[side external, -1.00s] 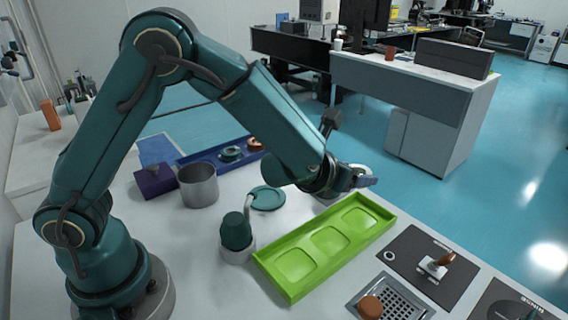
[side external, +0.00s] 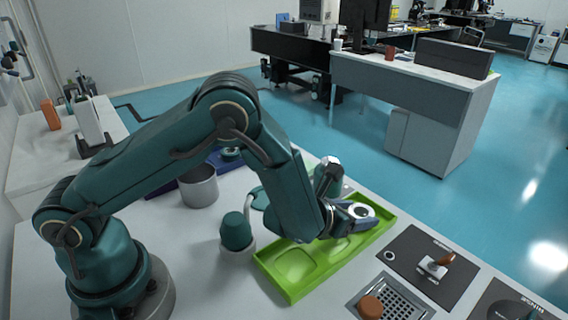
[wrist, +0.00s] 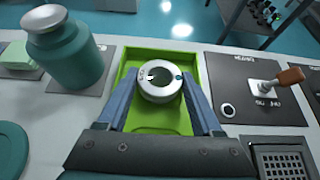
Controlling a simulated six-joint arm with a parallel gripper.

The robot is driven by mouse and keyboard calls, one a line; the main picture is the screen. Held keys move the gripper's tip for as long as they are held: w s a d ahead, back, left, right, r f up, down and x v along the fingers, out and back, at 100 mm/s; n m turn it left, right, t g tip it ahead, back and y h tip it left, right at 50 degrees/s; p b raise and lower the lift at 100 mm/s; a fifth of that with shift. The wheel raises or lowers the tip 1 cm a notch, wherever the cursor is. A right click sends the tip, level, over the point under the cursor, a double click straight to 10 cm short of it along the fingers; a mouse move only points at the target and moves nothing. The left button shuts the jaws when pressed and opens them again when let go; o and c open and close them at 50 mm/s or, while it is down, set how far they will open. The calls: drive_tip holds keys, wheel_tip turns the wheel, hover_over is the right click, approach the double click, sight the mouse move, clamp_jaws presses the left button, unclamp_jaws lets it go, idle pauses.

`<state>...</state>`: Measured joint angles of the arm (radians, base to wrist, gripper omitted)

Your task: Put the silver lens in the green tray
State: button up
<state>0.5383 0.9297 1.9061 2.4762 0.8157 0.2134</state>
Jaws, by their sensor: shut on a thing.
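The silver lens (wrist: 160,95) is a short metal ring with a dark centre. My gripper (wrist: 160,98) is shut on it, with a blue-grey finger on each side. The lens also shows in the side external view (side external: 359,211), at the end of my gripper (side external: 352,212). The green tray (side external: 287,290) is a long shallow tray with square recesses. The lens is over the tray's far right part in the side external view. The tray also shows behind and around the lens in the wrist view (wrist: 129,62). I cannot tell whether the lens touches the tray.
A teal bottle with a silver cap (wrist: 64,48) stands left of the tray in the wrist view. A dark mat with a brown-handled lever (side external: 436,266) and a metal grid (side external: 405,297) lie to the right. A grey cylinder (side external: 199,187) stands behind my arm.

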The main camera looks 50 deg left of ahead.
drive_tip(key=shift+f, duration=0.1)
drive_tip(key=o, duration=1.3)
drive_tip(key=shift+c, duration=0.2)
